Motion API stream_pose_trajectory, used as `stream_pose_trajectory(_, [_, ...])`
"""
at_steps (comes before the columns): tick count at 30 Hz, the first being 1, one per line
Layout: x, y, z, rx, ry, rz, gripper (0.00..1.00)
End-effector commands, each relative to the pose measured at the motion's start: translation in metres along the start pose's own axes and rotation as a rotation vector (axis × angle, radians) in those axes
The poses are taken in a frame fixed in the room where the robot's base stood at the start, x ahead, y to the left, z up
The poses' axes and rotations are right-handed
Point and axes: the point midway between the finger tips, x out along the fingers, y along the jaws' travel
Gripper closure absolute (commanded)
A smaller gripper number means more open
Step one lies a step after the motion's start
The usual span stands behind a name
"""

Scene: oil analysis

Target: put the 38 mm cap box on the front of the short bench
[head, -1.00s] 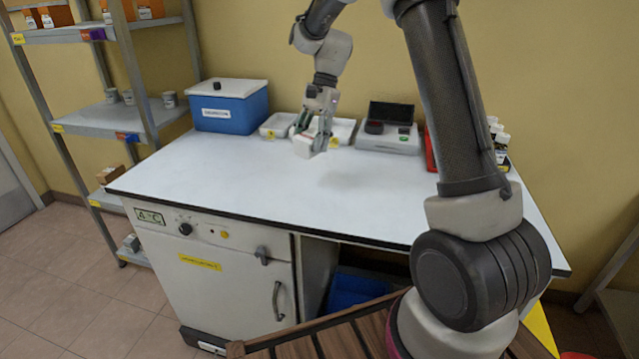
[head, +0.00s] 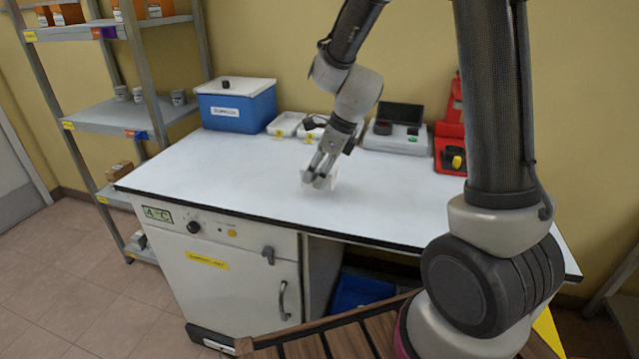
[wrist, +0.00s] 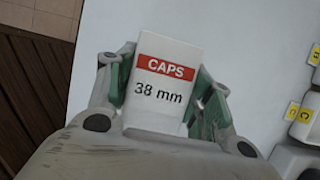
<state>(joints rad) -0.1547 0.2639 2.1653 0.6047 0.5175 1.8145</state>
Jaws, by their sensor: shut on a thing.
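The cap box (wrist: 161,82) is white with a red "CAPS" band and "38 mm" printed on it. It is between the fingers of my gripper (wrist: 160,92) in the wrist view. In the head view my gripper (head: 321,178) points down over the middle of the white bench top (head: 230,176), with the box mostly hidden behind the fingers. The box is low over the bench; I cannot tell whether it touches the surface.
A blue box with a white lid (head: 236,106), white trays (head: 286,124) and a grey instrument (head: 395,134) line the back of the bench. A red holder (head: 450,135) stands at the back right. The front and left of the top are clear.

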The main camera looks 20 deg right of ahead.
Motion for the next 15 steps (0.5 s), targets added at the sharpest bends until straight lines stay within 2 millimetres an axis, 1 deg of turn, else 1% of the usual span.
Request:
stream_pose_trajectory(3, [0.017,0.0,-0.008,0.003,0.003,0.002,0.73])
stream_pose_trajectory(6, [0.029,0.0,-0.012,0.001,0.002,0.002,0.73])
stream_pose_trajectory(9, [0.034,0.0,-0.014,0.0,0.001,0.001,0.73])
stream_pose_trajectory(15, [0.034,0.0,-0.014,-0.001,0.001,0.001,0.73])
